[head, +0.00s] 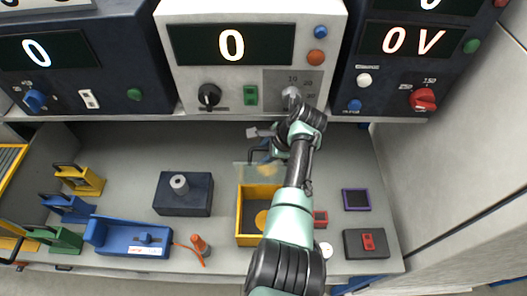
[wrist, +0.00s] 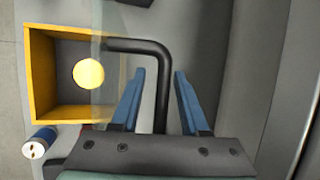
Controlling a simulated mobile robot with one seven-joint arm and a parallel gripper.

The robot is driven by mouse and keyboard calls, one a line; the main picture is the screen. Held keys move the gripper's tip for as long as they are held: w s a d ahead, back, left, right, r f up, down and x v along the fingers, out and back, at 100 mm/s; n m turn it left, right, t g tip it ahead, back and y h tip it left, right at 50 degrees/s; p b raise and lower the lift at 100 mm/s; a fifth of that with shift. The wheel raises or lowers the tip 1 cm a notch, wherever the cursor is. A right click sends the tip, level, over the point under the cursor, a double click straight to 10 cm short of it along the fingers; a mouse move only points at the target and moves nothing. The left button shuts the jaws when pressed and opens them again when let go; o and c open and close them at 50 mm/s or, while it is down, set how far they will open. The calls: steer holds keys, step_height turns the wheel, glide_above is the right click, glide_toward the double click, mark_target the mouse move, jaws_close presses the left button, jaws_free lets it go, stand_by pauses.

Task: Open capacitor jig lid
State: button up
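The capacitor jig is a yellow open-topped box (head: 240,222) on the bench. It shows in the wrist view (wrist: 42,75) with a round yellow disc (wrist: 88,74) inside. Its clear lid (head: 250,176) stands raised at the box's back edge; in the wrist view the lid (wrist: 104,75) is nearly edge-on. A black bent handle (wrist: 160,62) sticks out from the lid. My gripper (wrist: 160,75) is open, with blue fingers on both sides of the handle and a gap to each. In the head view my gripper (head: 266,141) is behind the box, partly hidden by my arm.
A dark block with a grey post (head: 183,194) stands left of the jig. A blue holder (head: 128,238) and an orange-handled tool (head: 199,244) lie at front left. A purple-framed square (head: 356,200) and a black switch box (head: 371,244) are at right. Meter panels (head: 250,50) rise behind.

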steer(key=shift+r, duration=0.15)
steer(key=v, duration=1.2)
steer(key=shift+s+d+r+b, duration=0.1)
steer(key=shift+d+r+b, duration=0.1)
steer(key=shift+r+b, duration=0.15)
